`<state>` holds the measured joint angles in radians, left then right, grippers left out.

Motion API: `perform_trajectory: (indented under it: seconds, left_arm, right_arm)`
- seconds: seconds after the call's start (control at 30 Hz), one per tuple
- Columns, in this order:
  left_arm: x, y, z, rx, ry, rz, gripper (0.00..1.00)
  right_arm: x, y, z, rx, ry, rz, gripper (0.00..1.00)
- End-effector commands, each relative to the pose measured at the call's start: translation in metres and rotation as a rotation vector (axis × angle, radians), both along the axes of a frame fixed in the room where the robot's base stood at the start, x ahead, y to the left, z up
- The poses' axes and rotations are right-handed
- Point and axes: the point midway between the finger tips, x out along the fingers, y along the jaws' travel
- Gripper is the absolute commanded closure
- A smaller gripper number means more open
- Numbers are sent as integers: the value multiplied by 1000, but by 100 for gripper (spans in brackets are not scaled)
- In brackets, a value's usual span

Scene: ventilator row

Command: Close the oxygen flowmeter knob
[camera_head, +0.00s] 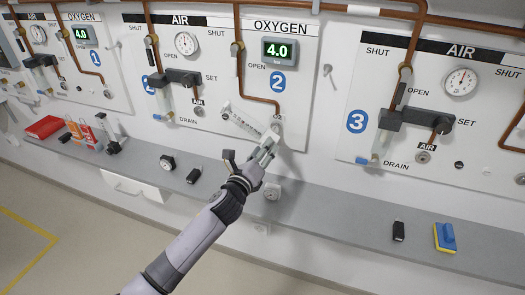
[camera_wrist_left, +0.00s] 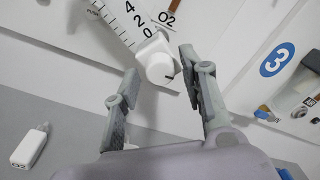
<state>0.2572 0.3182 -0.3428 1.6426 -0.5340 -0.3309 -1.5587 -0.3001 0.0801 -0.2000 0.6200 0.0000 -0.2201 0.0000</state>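The oxygen flowmeter (camera_head: 243,121) is a tilted clear tube with a scale, low on the oxygen panel marked 2. In the left wrist view its white round knob (camera_wrist_left: 157,66) has a dark mark on its face and sits at the scale's lower end, near the 0. My left gripper (camera_head: 266,150) reaches up to the flowmeter's lower end and partly hides the knob in the head view. In the left wrist view the fingers of my left gripper (camera_wrist_left: 156,72) are apart, with the knob between and just beyond the tips. Contact cannot be told. My right gripper is not in view.
The oxygen display (camera_head: 277,50) reads 4.0. The air panel 3 valve block (camera_head: 415,119) juts out at right.

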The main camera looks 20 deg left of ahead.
Motion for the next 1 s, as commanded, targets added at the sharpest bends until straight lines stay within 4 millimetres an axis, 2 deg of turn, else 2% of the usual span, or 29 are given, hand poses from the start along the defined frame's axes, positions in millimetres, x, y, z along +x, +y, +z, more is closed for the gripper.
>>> perform_trajectory:
  seconds: [0.07,0.53,0.77,1.0]
  left_arm:
    - [0,0,0,0,0,0,69]
    - [0,0,0,0,0,0,100]
    - [0,0,0,-9,1,0,100]
    - [0,0,-1,-95,4,0,100]
  right_arm:
    - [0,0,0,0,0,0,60]
    - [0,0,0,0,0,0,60]
    - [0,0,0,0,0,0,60]
    - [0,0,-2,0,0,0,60]
